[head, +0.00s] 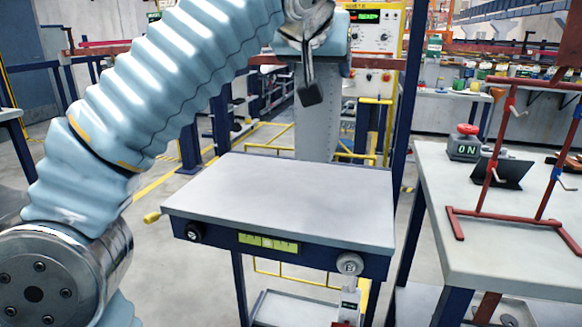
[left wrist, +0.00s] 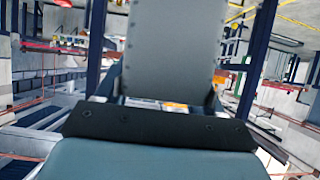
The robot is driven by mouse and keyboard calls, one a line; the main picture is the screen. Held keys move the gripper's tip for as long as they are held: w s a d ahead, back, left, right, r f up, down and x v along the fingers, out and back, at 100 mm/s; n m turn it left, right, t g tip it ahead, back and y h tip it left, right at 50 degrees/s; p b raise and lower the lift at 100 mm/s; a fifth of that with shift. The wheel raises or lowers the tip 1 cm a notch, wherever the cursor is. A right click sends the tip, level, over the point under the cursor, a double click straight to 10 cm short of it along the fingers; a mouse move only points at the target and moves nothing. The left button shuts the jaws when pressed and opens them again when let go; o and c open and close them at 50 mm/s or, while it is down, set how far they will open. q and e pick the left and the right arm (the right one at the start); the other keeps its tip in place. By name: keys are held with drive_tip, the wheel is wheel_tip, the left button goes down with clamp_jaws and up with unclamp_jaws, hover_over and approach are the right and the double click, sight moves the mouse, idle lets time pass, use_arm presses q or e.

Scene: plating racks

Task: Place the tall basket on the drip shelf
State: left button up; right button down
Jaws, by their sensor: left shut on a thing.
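A tall grey panel-like body with dotted edges (head: 318,125), which looks like the tall basket, is upright beyond the back edge of the middle bench. Its lower end meets that edge in the picture; I cannot tell if it touches. My left gripper (head: 310,92) is at its upper part, shut on it; the grip itself is partly hidden. In the left wrist view the same grey body (left wrist: 172,45) fills the middle, beyond the dark gripper body. I cannot identify the drip shelf for certain. My right gripper is not in view.
The middle bench (head: 285,190) has a bare grey top, with knobs and a green display on its front. A right-hand bench (head: 450,230) holds a red rack frame (head: 512,150) and an ON box (head: 466,147). A control panel (head: 377,35) stands behind.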

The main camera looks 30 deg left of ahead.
use_arm(q)
drive_tip(key=w+a+f+b, duration=0.2)
drive_tip(key=w+a+f, duration=0.3)
drive_tip(key=a+f, duration=0.7)
drive_tip(key=shift+w+a+f+b, duration=0.15)
drive_tip(key=shift+a+f+b, duration=0.15)
drive_tip(key=shift+a+f, duration=0.1)
drive_tip(key=o, duration=1.5)
drive_tip(key=v, duration=1.2)
